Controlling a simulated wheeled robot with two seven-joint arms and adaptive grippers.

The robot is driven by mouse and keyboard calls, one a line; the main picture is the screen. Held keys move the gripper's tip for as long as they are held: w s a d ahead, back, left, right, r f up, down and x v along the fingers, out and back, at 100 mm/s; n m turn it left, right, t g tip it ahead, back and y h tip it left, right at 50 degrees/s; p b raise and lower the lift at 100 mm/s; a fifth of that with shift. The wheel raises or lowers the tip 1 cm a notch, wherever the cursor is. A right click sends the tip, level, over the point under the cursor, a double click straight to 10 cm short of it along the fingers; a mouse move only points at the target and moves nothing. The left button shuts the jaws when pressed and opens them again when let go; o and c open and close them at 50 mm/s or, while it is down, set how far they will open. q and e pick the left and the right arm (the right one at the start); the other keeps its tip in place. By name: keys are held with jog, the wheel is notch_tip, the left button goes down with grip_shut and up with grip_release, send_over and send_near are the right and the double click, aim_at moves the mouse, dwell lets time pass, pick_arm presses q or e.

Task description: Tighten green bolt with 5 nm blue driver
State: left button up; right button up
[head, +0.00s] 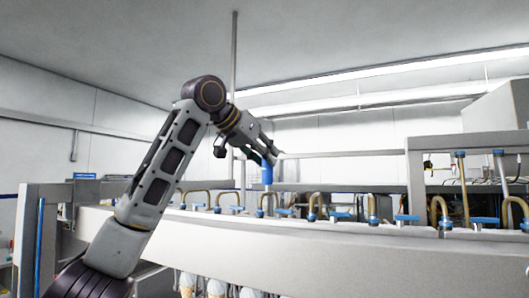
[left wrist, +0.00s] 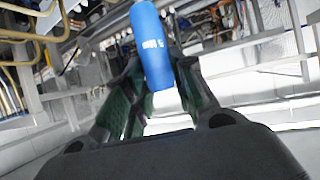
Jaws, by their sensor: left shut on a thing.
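My left gripper (head: 266,157) is shut on the blue driver (head: 267,175), above the row of brass pipes in the head view. The driver hangs roughly upright below the fingers. In the left wrist view the blue driver (left wrist: 151,45) shows as a thick blue cylinder with small white lettering, between the green-padded fingers of my left gripper (left wrist: 155,88). I cannot make out a green bolt in either view. My right gripper is not in view.
A long light-grey machine beam (head: 300,245) runs across below the gripper. Several curved brass pipes (head: 314,206) and blue handles (head: 407,218) stand along it. A metal frame (head: 415,185) rises at the right. Several cones (head: 216,287) hang below the beam.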

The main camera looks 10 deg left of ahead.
aim_at(264, 179)
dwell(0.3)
pick_arm(q)
jog(key=shift+f+b, duration=1.7)
jog(key=shift+f, duration=0.7)
jog(key=shift+f, duration=0.25)
jog(key=shift+f, duration=0.2)
jog(key=shift+f+b, duration=0.3)
jog(key=shift+f, duration=0.25)
dwell(0.6)
